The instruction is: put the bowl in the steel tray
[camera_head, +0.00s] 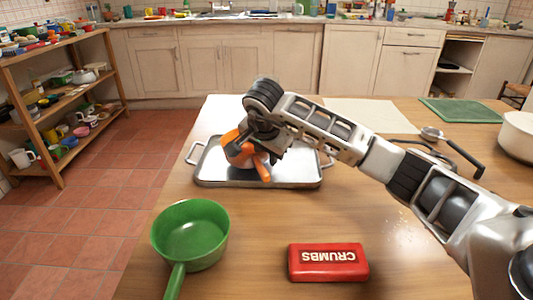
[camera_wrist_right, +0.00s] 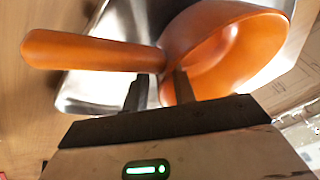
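An orange bowl with a long handle (camera_head: 238,150) is over the left part of the steel tray (camera_head: 302,172); it also shows in the right wrist view (camera_wrist_right: 235,60). The bowl is tilted, with its handle pointing toward the front. My right gripper (camera_head: 258,143) is shut on the bowl's wall near the handle, one finger inside and one outside in the wrist view (camera_wrist_right: 158,90). I cannot tell whether the bowl touches the tray. The arm hides part of the tray's back and right side. My left gripper is not in view.
A green pan (camera_head: 190,235) and a red crumbs box (camera_head: 328,262) stand in front of the tray. A white pot (camera_head: 518,135), a ladle (camera_head: 432,133) and a green mat (camera_head: 460,110) are at the right. A pale board (camera_head: 370,115) lies behind my arm.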

